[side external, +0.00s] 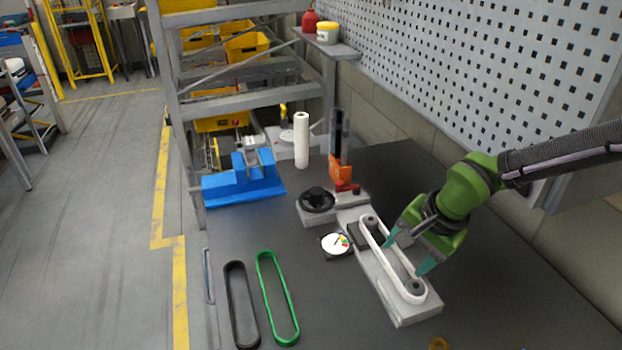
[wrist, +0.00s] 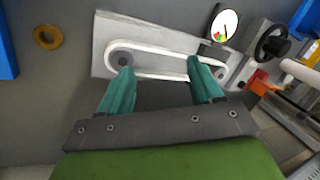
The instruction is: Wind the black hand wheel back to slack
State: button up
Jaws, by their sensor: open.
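The black hand wheel (side external: 316,198) sits on a grey block left of the belt bed's far end; in the wrist view it is at upper right (wrist: 272,43). My gripper (side external: 406,254) is open and empty, well away from the wheel. Its teal fingers are over the white belt (side external: 375,232), which loops around two pulleys on the grey bed (side external: 400,312). In the wrist view the fingertips (wrist: 161,67) overlap the belt; I cannot tell whether they touch it. A round gauge (side external: 337,244) with coloured sectors lies beside the bed; its exact reading is too small to tell.
An orange-red upright part (side external: 342,172) and a white roll (side external: 301,140) stand behind the wheel. A blue fixture (side external: 243,180) is at the back left. A black belt (side external: 241,305) and a green belt (side external: 277,298) lie front left. A brass ring (wrist: 47,37) lies beyond the bed's near end.

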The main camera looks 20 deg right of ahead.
jog(key=w+a+r+m+t+y, duration=0.2)
jog(key=w+a+r+m+y, duration=0.25)
jog(key=m, duration=0.45)
jog(key=w+d+r+m+t, duration=0.5)
jog(key=w+r+m+t, duration=0.2)
jog(key=r+m, duration=0.2)
send_near(321, 193)
jog(key=x, duration=0.9)
